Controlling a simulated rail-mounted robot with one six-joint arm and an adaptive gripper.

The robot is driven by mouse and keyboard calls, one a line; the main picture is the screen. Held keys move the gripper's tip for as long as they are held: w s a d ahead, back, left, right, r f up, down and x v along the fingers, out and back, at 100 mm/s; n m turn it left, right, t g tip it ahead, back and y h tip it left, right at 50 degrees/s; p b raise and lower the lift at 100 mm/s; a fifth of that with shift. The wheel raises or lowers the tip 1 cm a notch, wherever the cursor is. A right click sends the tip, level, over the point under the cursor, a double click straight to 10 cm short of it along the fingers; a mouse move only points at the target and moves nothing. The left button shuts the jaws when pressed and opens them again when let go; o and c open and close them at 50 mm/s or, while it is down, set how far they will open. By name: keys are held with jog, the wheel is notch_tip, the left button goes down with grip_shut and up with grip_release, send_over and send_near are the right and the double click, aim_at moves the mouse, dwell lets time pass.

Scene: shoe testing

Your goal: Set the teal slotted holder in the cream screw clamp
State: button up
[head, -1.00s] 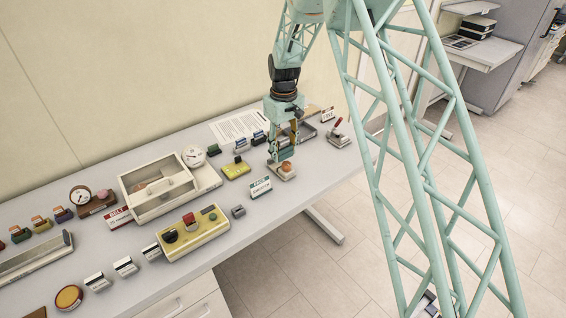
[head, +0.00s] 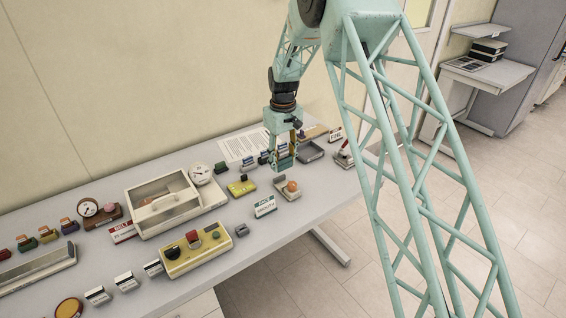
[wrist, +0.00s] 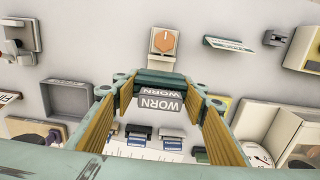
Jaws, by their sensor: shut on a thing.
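The teal slotted holder (wrist: 160,79) shows in the wrist view between the fingertips of my gripper (wrist: 161,88). A grey piece lettered WORN (wrist: 160,98) sits against it, on the near side. My gripper, which also shows in the head view (head: 283,166), is shut on the holder. The cream screw clamp (wrist: 154,60) with an orange hexagonal knob is just beyond the holder in the wrist view. In the head view the clamp (head: 288,196) stands on the table, in front and right of my fingertips, apart from them. The holder's underside is hidden.
A grey tray (head: 312,153) and a red-handled device (head: 343,158) lie to the right. Several small card stands are behind my gripper. The table's front edge is close to the clamp.

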jog(key=shift+f, duration=0.15)
jog(key=b, duration=0.3)
send_over(283, 178)
jog(key=s, duration=0.3)
jog(key=shift+w+f, duration=0.2)
jog(key=shift+f, duration=2.5)
jog(key=shift+f+b, duration=0.9)
jog(key=shift+f, duration=0.9)
dwell(0.9)
jog(key=o, duration=1.1)
jog(key=shift+c, duration=0.2)
jog(key=shift+d, duration=0.1)
jog(key=shift+r, duration=0.15)
jog(key=shift+r, duration=5.9)
